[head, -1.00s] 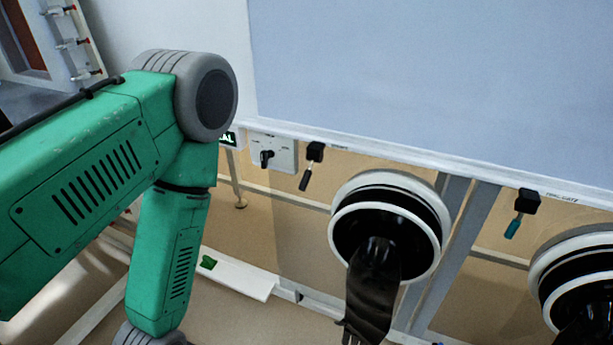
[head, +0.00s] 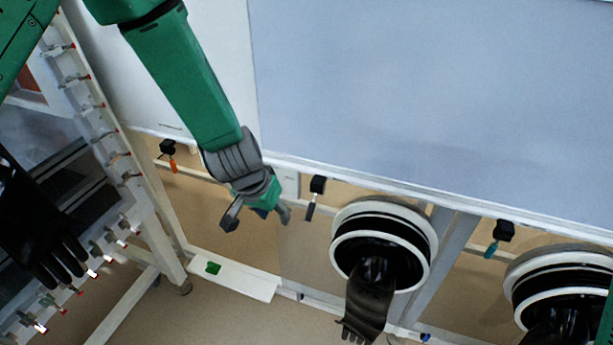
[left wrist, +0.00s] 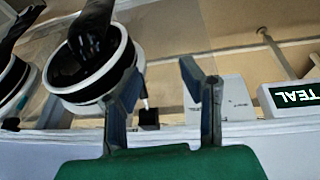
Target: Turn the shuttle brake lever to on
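Under the blue-grey panel's lower edge hang three small levers on black blocks: one with a dark grey handle (head: 311,204), one with an orange handle (head: 172,163), one with a teal handle (head: 492,249). I cannot read which is the shuttle brake. My left gripper (head: 257,217) is open and empty, left of the dark-handled lever and apart from it. In the left wrist view my open fingers (left wrist: 163,80) frame a black lever block (left wrist: 148,119) near the left finger; its handle partly shows. My right gripper is out of view.
Black glove ports (head: 384,240) with hanging gloves stand right of the dark lever. A white rack (head: 120,160) with a black glove is at left.

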